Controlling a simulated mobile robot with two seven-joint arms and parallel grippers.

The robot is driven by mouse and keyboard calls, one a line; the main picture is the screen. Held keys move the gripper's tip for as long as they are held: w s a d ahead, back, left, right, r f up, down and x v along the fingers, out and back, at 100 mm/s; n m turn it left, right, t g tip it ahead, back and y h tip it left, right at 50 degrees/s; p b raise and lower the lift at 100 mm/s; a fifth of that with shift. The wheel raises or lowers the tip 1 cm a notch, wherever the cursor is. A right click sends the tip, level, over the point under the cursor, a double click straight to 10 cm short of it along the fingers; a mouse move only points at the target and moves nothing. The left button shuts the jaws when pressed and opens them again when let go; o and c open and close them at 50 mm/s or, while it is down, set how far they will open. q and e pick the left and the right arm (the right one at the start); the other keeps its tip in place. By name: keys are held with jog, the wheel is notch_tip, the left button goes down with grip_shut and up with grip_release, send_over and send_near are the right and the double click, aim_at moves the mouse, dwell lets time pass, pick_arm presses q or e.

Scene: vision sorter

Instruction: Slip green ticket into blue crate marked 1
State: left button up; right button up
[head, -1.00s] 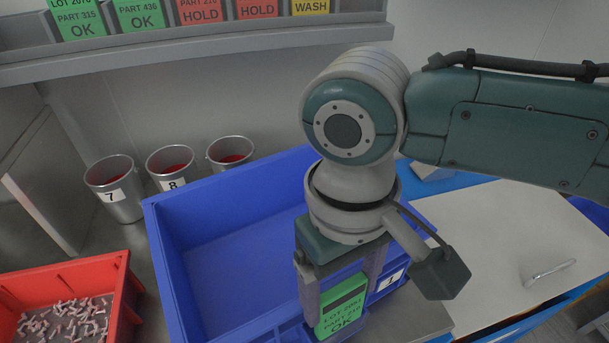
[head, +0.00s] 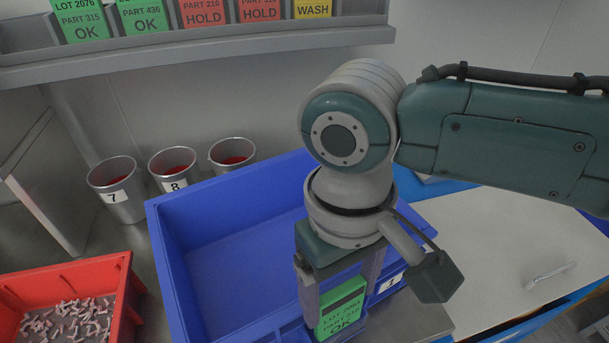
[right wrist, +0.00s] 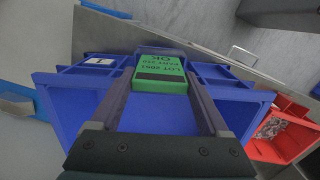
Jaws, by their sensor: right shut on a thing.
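The blue crate (head: 222,312) is open and looks empty in the head view. My right gripper (head: 341,300) is shut on the green ticket (head: 342,312), one finger at each side. The ticket is upright, its printed face reading LOT 2081, PART 210, OK. It is at the crate's near wall, by a small blue pocket; I cannot tell whether its lower edge is inside. The ticket (right wrist: 160,74) also shows between the fingers in the right wrist view.
A red bin (head: 122,300) of small pale parts stands left of the crate. Metal buckets (head: 118,190) with red contents stand behind. A shelf (head: 200,62) holds several coloured tickets above. A pale board (head: 500,235) with a small silver handle lies at right.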

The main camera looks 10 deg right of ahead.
jog(key=shift+f, duration=0.5)
dwell(0.7)
jog(key=shift+f, duration=0.25)
dwell(0.6)
jog(key=shift+f+b, duration=0.55)
jog(key=shift+f, duration=0.05)
dwell(0.6)
jog(key=o, duration=1)
